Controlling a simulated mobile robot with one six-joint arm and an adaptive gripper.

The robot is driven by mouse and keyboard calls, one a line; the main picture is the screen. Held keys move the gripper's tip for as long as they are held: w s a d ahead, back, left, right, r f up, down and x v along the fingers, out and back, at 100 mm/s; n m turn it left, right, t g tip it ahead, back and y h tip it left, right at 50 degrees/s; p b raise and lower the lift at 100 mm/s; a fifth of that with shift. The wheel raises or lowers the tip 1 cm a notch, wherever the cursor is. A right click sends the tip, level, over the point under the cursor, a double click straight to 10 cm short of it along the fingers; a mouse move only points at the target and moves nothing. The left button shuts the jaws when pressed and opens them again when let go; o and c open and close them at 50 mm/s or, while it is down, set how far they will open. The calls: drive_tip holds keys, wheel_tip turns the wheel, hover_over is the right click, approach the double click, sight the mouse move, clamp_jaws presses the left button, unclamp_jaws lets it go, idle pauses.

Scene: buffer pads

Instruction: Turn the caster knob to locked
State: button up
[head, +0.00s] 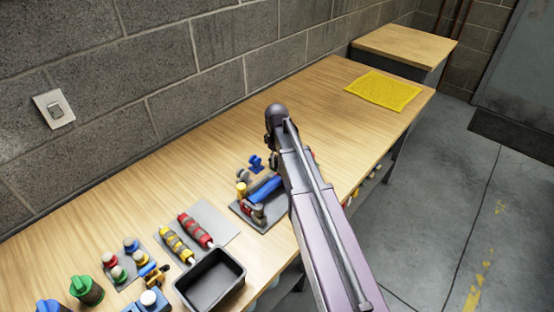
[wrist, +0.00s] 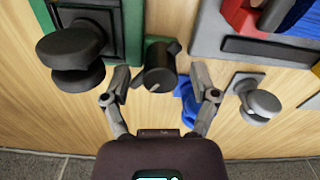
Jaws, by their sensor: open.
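A black knob (wrist: 160,74) with a short white mark on its face and a side tab shows in the middle of the wrist view. I take it for the caster knob, but no label is legible. My gripper (wrist: 160,70) is open, its fingers on either side of this knob with visible gaps. It holds nothing, and its height above the knob is unclear. A blue part (wrist: 186,98) lies close by the right finger. In the head view my arm covers part of the bench, and I cannot pick out the gripper or the black knob.
In the wrist view a larger black knob (wrist: 74,58) on a green plate stands left, and a grey knob (wrist: 262,104) right. In the head view a black bin (head: 210,279) and several small fixtures crowd the near bench. A yellow mat (head: 383,90) lies far right.

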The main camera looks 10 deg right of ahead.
clamp_jaws()
drive_tip(key=shift+m, duration=0.4)
drive_tip(key=m, duration=1)
idle(0.4)
idle(0.4)
